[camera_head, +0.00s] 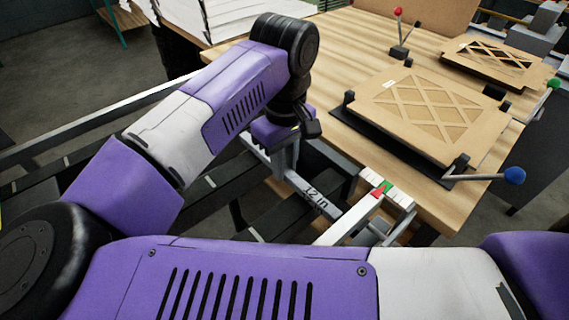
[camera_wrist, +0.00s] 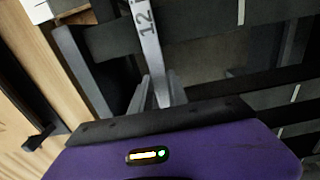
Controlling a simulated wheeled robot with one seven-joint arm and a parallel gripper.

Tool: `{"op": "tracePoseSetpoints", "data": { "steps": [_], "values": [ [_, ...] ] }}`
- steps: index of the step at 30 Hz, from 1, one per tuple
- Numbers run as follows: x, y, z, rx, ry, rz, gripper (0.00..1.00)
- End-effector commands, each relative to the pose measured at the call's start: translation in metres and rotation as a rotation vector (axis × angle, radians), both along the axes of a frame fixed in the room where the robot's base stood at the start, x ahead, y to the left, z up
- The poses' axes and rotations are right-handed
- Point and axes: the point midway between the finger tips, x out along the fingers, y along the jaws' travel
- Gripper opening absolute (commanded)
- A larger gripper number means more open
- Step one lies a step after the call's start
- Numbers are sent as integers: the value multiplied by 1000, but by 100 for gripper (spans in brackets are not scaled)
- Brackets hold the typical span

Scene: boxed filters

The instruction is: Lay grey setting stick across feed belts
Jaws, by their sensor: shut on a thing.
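The grey setting stick (camera_head: 312,195), marked "12 in", slants over the dark feed belts (camera_head: 257,208) beside the wooden table. In the wrist view the stick (camera_wrist: 147,40) runs away from between my fingers, across a dark belt (camera_wrist: 205,37). My gripper (camera_wrist: 158,92) is shut on the stick near its close end. In the head view my wrist hides part of the gripper, which points down over the belts. I cannot tell whether the stick touches the belts or hangs just above them.
A scale with a red pointer (camera_head: 379,192) and green patch stands at the table corner, close to the stick's far end. A cardboard piece with lattice (camera_head: 425,112) sits in a black fixture with a blue-knobbed lever (camera_head: 514,176). White stacked sheets (camera_head: 225,20) stand at the back.

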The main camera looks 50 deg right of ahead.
Motion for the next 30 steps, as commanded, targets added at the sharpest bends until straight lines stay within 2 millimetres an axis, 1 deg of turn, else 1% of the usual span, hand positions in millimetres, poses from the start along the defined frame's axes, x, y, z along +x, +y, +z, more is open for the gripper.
{"op": "tracePoseSetpoints", "data": {
  "steps": [7, 8, 9, 10, 11, 19, 23, 28, 29, 30],
  "values": [
    [0, 0, -5, 0, 0, 0, 0],
    [0, 0, -3, 0, 0, 0, 25],
    [0, 0, -3, 0, 0, 0, 33],
    [0, 0, -3, 0, 0, -1, 39],
    [0, 0, -3, 0, 0, 0, 41],
    [0, 0, -3, 0, 0, 0, 41],
    [0, 0, 0, 0, 1, 0, 41],
    [0, 0, 12, 1, -1, -1, 41],
    [1, 0, 16, 1, -4, 0, 41],
    [2, 0, 25, 3, -6, 0, 41]
  ]
}}
